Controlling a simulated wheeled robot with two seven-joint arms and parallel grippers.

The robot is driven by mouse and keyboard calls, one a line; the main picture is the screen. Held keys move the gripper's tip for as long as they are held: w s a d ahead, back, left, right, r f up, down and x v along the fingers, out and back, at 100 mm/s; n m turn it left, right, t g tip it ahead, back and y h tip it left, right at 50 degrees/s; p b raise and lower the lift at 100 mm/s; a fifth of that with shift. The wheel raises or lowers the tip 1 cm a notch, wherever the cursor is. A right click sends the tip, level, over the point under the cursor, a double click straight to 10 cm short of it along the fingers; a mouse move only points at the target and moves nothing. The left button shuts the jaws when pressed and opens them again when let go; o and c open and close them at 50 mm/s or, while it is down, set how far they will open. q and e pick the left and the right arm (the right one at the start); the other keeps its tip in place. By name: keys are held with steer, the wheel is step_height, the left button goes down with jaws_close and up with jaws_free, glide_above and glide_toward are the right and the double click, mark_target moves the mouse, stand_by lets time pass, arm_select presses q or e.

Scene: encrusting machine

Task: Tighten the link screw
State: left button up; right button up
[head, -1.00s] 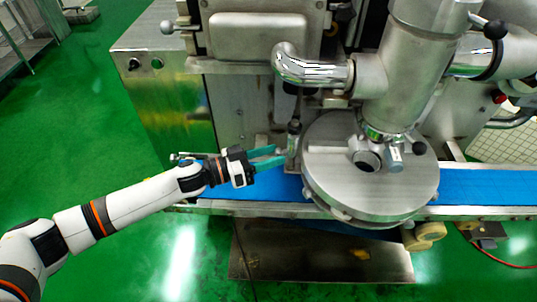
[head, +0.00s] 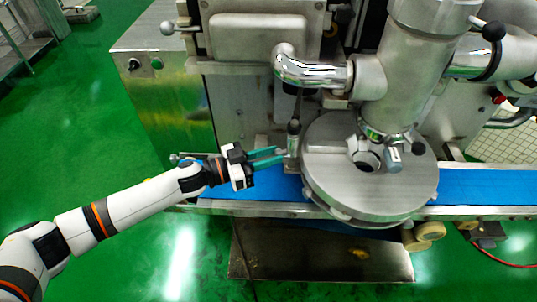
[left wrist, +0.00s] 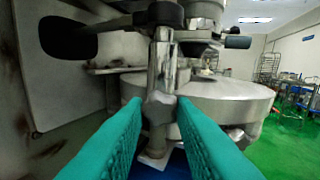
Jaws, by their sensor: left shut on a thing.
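The link screw (left wrist: 159,108) is a grey metal knob low on an upright metal post (left wrist: 160,65) in the left wrist view. In the head view the post (head: 294,140) stands just left of the large round steel disc. My left gripper (head: 284,156) has teal fingers and reaches the post from the left. In the left wrist view the fingertips of the left gripper (left wrist: 159,103) lie on both sides of the knob and are shut on it. The fingers hide the knob's sides. My right gripper is not in view.
The round steel disc (head: 345,185) sits over a blue conveyor belt (head: 480,187) right beside the post. A bent chrome pipe (head: 305,69) hangs above. Green floor (head: 120,240) is free in front.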

arm_select(q)
steer(key=shift+f+m+b, duration=0.1)
steer(key=shift+m+b, duration=5.9)
steer(key=shift+m, duration=10.5)
steer(key=o, duration=1)
